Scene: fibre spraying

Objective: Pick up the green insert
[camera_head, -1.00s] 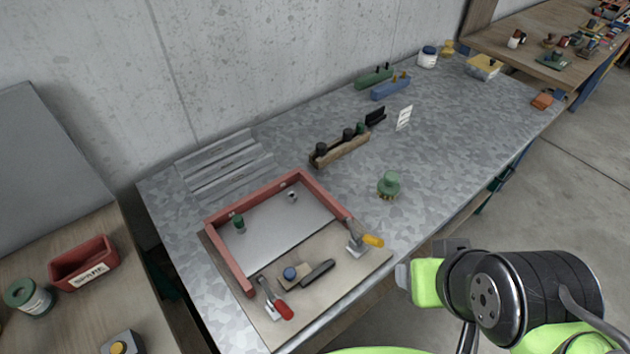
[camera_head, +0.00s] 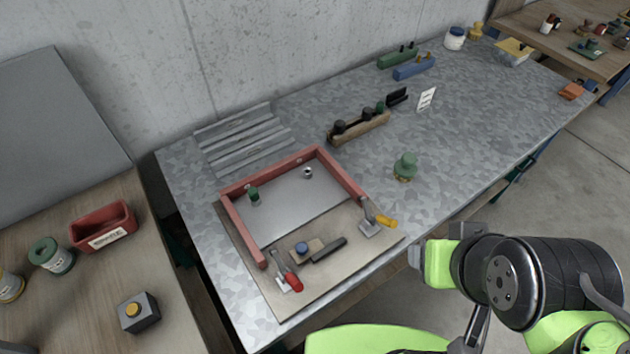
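Several green pieces show, and I cannot tell for sure which one is the insert. A small dark green cylinder (camera_head: 253,194) stands inside the red three-sided frame (camera_head: 232,226), near its left wall. A larger green knobbed piece (camera_head: 405,165) with a brass-coloured base stands alone on the metal table to the right of the frame. Another small green top (camera_head: 379,107) sits at the right end of the wooden rack (camera_head: 362,124), beside dark tops. My arm's lime and black links show at the lower right, off the table's front edge. No gripper fingers can be made out.
Grey strips (camera_head: 243,140) lie at the back left. A red bin (camera_head: 104,226) stands on the left bench. The table's right middle is mostly clear.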

